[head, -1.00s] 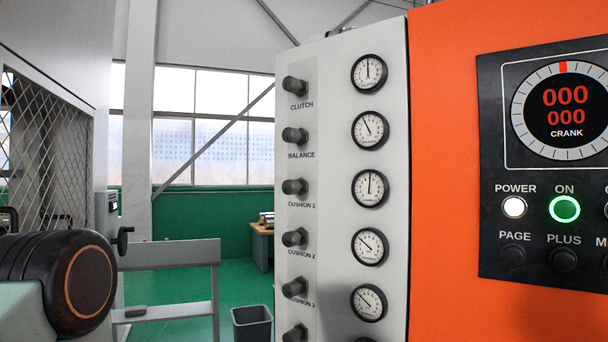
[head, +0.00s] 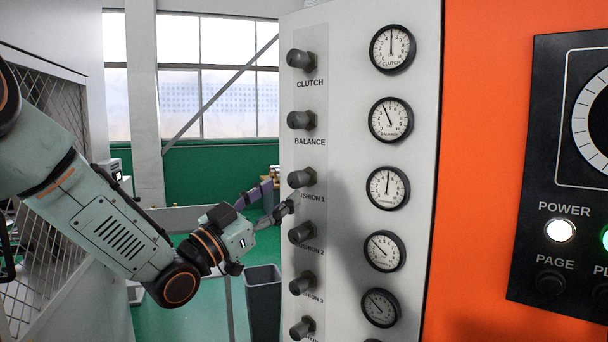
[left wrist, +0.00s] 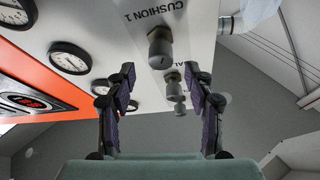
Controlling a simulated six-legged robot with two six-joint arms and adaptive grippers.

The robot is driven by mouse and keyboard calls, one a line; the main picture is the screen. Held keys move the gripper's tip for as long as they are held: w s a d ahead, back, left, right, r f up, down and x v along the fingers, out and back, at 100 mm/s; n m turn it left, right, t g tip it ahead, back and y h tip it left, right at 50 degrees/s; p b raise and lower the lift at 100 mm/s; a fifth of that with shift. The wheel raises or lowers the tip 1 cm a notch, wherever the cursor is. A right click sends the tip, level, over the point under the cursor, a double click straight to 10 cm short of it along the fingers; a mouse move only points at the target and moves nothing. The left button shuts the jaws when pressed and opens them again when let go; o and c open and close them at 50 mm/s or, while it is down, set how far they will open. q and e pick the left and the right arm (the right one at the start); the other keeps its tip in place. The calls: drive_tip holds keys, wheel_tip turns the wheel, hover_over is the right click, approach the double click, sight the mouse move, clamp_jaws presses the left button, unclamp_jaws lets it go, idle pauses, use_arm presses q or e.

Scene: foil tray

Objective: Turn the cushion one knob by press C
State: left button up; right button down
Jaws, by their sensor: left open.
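The cushion 1 knob (head: 302,178) is a dark grey knob on the pale panel, third from the top in the head view. Its gauge (head: 387,187) stands to its right with the needle near upright. My left gripper (head: 276,200) is open and empty, just left of and slightly below the knob. A fingertip covers part of the CUSHION 1 label. In the left wrist view the knob (left wrist: 160,47) lies ahead, in line with the gap between the spread fingers (left wrist: 160,74); no contact shows. My right gripper is out of view.
The balance knob (head: 301,120) is above and the cushion 2 knob (head: 301,233) below, close to the fingers. An orange cabinet (head: 480,200) with a black control panel (head: 535,250) stands right. A dark bin (head: 263,300) stands behind my gripper.

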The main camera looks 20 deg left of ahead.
sight(291, 185)
use_arm(q)
drive_tip(key=p+x, duration=0.1)
drive_tip(key=x, duration=0.4)
drive_tip(key=shift+w+a+f, duration=0.15)
drive_tip(key=shift+w+d+r, duration=0.4)
drive_tip(key=shift+d, duration=0.15)
drive_tip(key=shift+w+a+f, duration=0.1)
drive_tip(key=shift+w+f, duration=0.05)
drive_tip(key=shift+w, duration=0.05)
drive_tip(key=shift+c, duration=0.2)
drive_tip(key=shift+a, duration=0.1)
drive_tip(key=shift+c, duration=0.7)
drive_tip(key=shift+s, duration=0.1)
drive_tip(key=c, duration=0.5)
clamp_jaws()
drive_tip(key=shift+n, duration=0.3)
